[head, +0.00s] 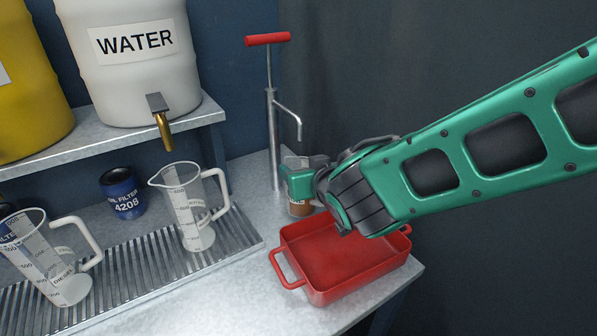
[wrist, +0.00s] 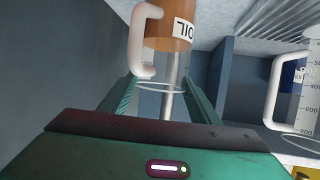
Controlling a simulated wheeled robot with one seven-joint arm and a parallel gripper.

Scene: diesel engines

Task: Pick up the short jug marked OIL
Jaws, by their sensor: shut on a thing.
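The short jug marked OIL (wrist: 168,40) is near the top of the wrist view, turned upside down by the camera's angle, with brown oil, a white label and a white handle. My gripper (wrist: 158,82) is shut on its clear upper part, one finger on each side. In the head view, my gripper (head: 303,180) hides most of the jug; its brown lower part (head: 299,209) shows below, behind the red tray. It looks upright. I cannot tell whether its base touches the bench.
A red tray (head: 340,255) sits just in front, below my arm. A hand pump (head: 272,130) stands close behind. Two clear measuring jugs (head: 192,215) (head: 50,262) stand on the ribbed drain grate at left. A blue filter can (head: 122,193) sits under the WATER barrel (head: 130,70).

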